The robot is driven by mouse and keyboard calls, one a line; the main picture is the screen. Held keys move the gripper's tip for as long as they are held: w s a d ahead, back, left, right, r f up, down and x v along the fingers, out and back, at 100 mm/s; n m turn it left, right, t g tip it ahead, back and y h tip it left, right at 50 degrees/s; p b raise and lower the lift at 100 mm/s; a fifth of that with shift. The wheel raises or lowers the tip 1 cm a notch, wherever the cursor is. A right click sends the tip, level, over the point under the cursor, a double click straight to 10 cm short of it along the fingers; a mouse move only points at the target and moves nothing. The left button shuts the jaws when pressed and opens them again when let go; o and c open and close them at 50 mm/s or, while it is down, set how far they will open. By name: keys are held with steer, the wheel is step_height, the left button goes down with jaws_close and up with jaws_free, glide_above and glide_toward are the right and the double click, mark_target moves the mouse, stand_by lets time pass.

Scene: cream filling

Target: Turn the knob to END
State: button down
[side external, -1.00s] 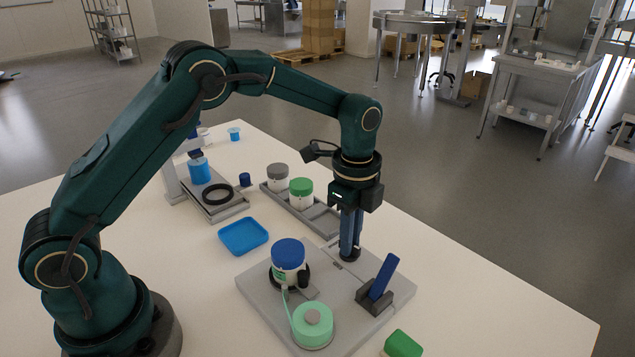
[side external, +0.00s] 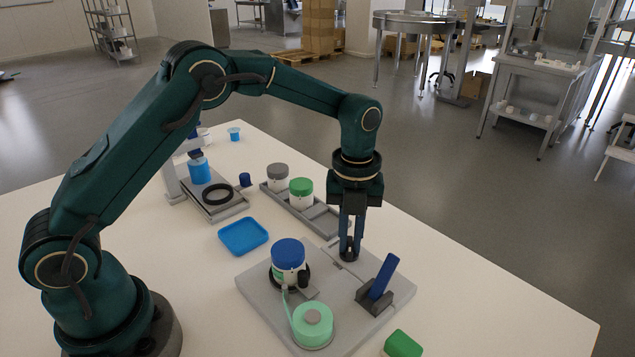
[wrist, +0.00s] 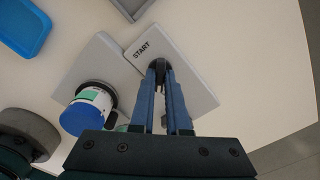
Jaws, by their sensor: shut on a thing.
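My gripper (side external: 349,248) points straight down over the grey station plate and is shut on a small black knob (side external: 347,254). In the wrist view the blue fingers (wrist: 160,76) close around the dark knob (wrist: 159,65), beside the word START on the plate (wrist: 187,62). The END mark cannot be seen. A white jar with a blue lid (side external: 288,256) stands upright on the plate (side external: 255,283), left of the gripper, and shows in the wrist view (wrist: 88,110).
A blue lever (side external: 383,277) stands in a dark bracket just right of the gripper. A green tape roll (side external: 312,326) sits at the plate's front. A blue tray (side external: 243,236) and a rack with jars (side external: 318,215) lie behind. A green block (side external: 403,344) is at front right.

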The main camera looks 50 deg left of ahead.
mark_target(350, 244)
steer(key=m, duration=0.7)
stand_by(0.6)
steer(key=c, duration=0.9)
jaws_free()
steer(key=shift+r, duration=2.6)
